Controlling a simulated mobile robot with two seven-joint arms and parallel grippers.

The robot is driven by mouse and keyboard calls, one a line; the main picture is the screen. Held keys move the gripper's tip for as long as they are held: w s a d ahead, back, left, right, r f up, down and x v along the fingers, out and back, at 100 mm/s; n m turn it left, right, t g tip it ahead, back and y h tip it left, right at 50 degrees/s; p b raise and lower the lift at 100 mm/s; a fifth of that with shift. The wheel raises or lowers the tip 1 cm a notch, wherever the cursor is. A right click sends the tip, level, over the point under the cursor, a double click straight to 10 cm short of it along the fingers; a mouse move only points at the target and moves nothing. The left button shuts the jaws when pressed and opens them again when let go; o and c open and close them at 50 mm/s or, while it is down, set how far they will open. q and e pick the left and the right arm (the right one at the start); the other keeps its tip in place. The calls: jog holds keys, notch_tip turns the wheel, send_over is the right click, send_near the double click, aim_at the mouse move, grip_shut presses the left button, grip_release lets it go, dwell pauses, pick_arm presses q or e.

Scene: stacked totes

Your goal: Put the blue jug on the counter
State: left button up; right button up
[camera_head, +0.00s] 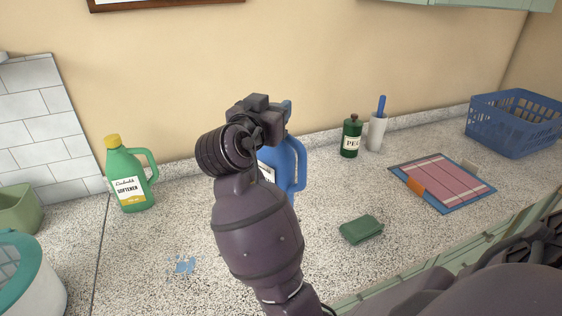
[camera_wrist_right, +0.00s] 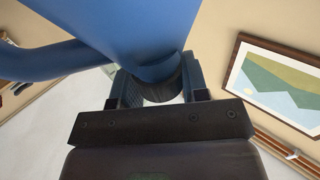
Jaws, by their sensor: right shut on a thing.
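The blue jug (camera_head: 290,165) is in the middle of the head view, upright and partly hidden behind my right arm. It has a handle on its right side and a pale label. My right gripper (camera_head: 268,115) is at its top, and its fingertips are mostly hidden there. In the right wrist view the gripper (camera_wrist_right: 160,88) is shut around the neck of the jug (camera_wrist_right: 125,25). The jug's base is hidden, so I cannot tell whether it touches the speckled counter (camera_head: 150,235). My left gripper is not in view.
A green softener jug (camera_head: 130,180) stands at left near a teal-rimmed tub (camera_head: 40,285). A small blue patch (camera_head: 185,264) marks the counter.

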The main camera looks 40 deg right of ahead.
aim_at(274, 165)
notch_tip(274, 165, down, 12)
jog(key=shift+f, duration=0.5)
dwell(0.3)
jog(key=o, duration=1.2)
jog(key=shift+c, duration=0.2)
jog(key=shift+r, duration=0.2)
jog(key=shift+f, duration=0.1)
